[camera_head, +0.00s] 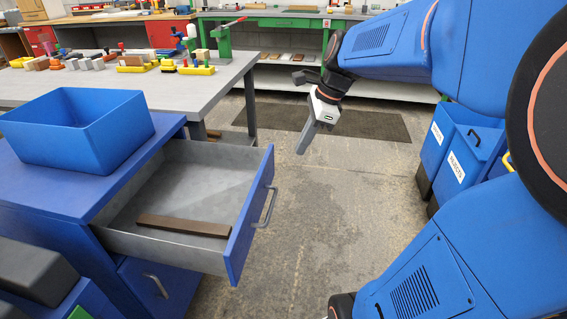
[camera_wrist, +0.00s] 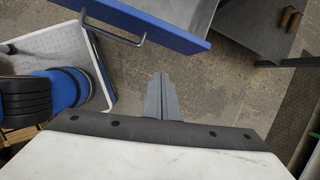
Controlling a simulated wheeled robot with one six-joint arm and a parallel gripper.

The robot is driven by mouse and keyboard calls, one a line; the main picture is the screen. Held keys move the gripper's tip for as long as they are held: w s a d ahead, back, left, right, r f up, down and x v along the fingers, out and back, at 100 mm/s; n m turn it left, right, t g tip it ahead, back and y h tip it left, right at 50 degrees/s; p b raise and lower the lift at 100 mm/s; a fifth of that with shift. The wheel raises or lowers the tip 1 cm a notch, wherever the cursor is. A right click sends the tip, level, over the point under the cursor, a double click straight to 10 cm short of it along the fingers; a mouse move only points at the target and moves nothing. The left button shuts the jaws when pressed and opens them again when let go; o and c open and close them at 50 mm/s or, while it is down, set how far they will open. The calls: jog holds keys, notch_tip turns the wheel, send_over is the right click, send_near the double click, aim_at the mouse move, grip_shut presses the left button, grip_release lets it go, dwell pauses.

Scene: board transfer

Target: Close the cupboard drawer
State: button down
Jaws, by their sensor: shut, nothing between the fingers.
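The cupboard drawer (camera_head: 250,220) stands pulled far out of the blue cupboard (camera_head: 50,187). Its front is blue with a grey bar handle (camera_head: 266,207). A brown wooden strip (camera_head: 182,225) lies on the drawer's floor. My gripper (camera_head: 302,150) is shut and empty, pointing down over the open floor to the right of the drawer front, apart from it. In the wrist view the gripper fingers (camera_wrist: 160,98) are together, and the drawer front (camera_wrist: 170,25) with its handle (camera_wrist: 112,34) shows at the top, apart from the fingertips.
A blue open box (camera_head: 78,128) stands on the cupboard top. A grey workbench (camera_head: 190,90) with several coloured parts is behind. Blue bins (camera_head: 460,150) stand at the right. The concrete floor (camera_head: 330,215) between drawer and bins is clear.

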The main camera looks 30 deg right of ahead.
jog(key=w+a+f+m, duration=0.2)
jog(key=w+a+f, duration=0.2)
jog(key=f, duration=0.5)
jog(key=shift+w+a+m+y, duration=0.2)
jog(key=shift+w+m+y, duration=0.15)
jog(key=shift+w, duration=0.75)
jog(key=w+a, duration=0.6)
jog(key=a, duration=0.2)
jog(key=w+a, duration=0.6)
jog(key=a, duration=0.2)
jog(key=w+a, duration=0.7)
jog(key=a, duration=0.2)
jog(key=shift+w+a+r, duration=0.15)
jog(key=shift+a, duration=0.1)
